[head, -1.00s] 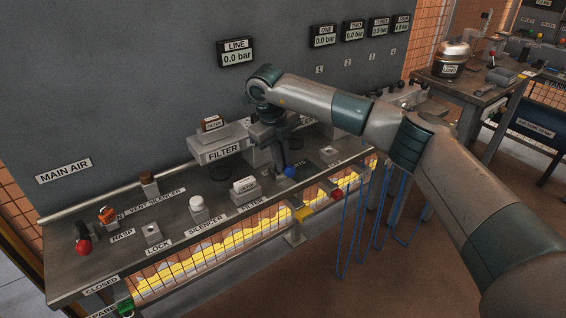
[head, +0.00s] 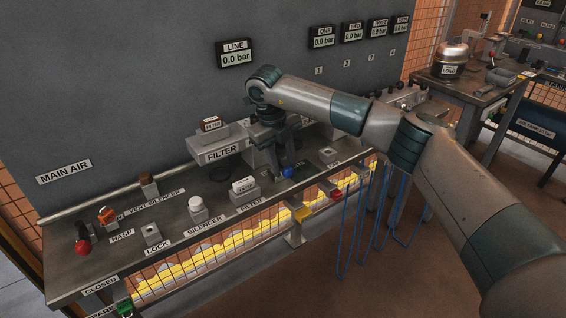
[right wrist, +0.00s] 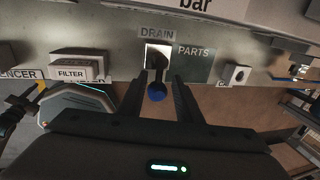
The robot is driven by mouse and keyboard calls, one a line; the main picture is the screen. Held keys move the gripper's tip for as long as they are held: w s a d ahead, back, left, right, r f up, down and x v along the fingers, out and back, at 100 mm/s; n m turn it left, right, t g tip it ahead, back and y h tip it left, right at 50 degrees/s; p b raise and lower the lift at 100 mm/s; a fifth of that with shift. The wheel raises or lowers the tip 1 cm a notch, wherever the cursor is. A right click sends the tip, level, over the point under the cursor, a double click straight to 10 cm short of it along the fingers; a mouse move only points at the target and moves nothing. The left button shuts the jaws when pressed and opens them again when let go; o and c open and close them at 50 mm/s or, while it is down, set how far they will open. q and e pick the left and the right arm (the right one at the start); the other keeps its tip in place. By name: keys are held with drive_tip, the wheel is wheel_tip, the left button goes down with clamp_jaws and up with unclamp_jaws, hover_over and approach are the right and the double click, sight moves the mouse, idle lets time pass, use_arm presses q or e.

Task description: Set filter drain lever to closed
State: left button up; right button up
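The filter drain lever is a short dark lever with a blue ball knob (head: 288,173), on the bench by the FILTER block. In the right wrist view its knob (right wrist: 156,92) points toward my gripper, below the DRAIN label (right wrist: 157,33). My right gripper (head: 281,168) is above the bench at the lever. In the right wrist view its two dark fingers (right wrist: 161,84) stand apart, one on each side of the lever, with gaps visible. The lever's base is partly shaded. My left gripper is not in view.
A small FILTER tag block (head: 244,189) stands left of the lever, with a white silencer knob (head: 198,207) farther left. The PARTS patch (right wrist: 194,62) beside the lever is empty.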

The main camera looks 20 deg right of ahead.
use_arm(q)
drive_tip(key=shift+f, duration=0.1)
use_arm(e)
drive_tip(key=shift+w+a+r, duration=0.1)
drive_tip(key=shift+a, duration=0.1)
